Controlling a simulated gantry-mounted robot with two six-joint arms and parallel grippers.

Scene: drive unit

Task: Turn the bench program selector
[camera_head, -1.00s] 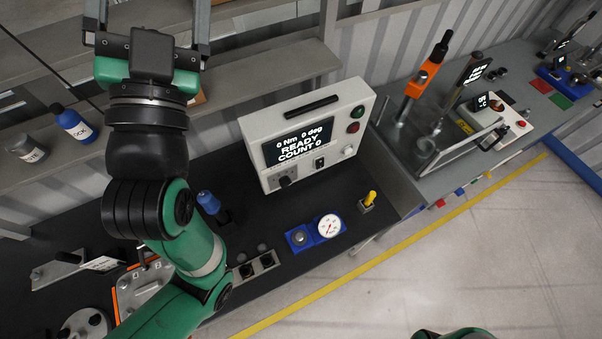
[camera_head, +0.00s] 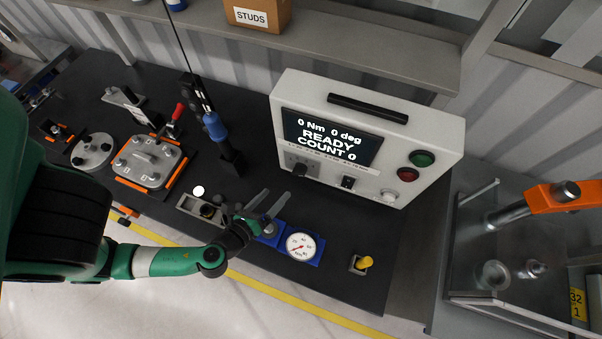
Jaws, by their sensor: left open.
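The bench controller (camera_head: 440,135) is a light grey box with a lit screen (camera_head: 330,137) reading "0 Nm 0 deg", "READY", "COUNT 0". A dark knob (camera_head: 300,168), which looks like the program selector, sits on its front below the screen's left part. A small black switch (camera_head: 347,182) is right of it. My left gripper (camera_head: 274,199) is open, its two grey fingers apart and pointing toward the controller. It appears in front of and below the knob, apart from it, with nothing between the fingers. My right gripper is not in view.
A blue gauge unit (camera_head: 318,249) and a yellow-topped toggle (camera_head: 364,263) stand near the bench's front edge. A blue-handled tool (camera_head: 215,128) stands upright left of the controller. Green (camera_head: 422,159) and red (camera_head: 408,174) buttons are on the controller's right. A shelf (camera_head: 380,45) overhangs behind.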

